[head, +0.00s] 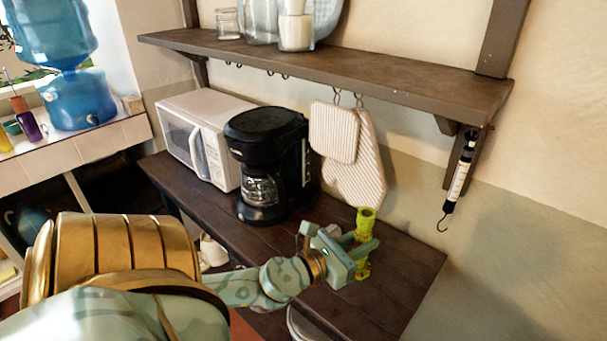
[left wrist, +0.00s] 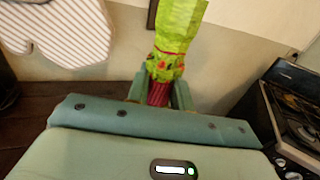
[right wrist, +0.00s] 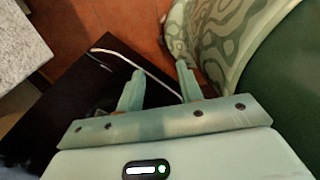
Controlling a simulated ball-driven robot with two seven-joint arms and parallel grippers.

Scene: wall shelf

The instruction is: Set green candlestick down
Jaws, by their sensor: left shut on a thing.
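The green candlestick (head: 366,222) is yellow-green with red bands and stands roughly upright over the right part of the dark wooden table (head: 405,262). My left gripper (head: 362,252) is shut around its middle. In the left wrist view the candlestick (left wrist: 178,38) rises between the two fingers, with a dark red part low between them. Its lower end is partly hidden by the gripper, and I cannot tell whether it touches the table. My right gripper (right wrist: 157,85) shows only in its own wrist view, with its fingers apart and nothing seen between them.
A black coffee maker (head: 268,160) and a white microwave (head: 200,135) stand left of the candlestick. Striped oven mitts (head: 355,165) hang behind it from the wall shelf (head: 340,65). The table's right end is clear. A stove (left wrist: 290,115) shows in the left wrist view.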

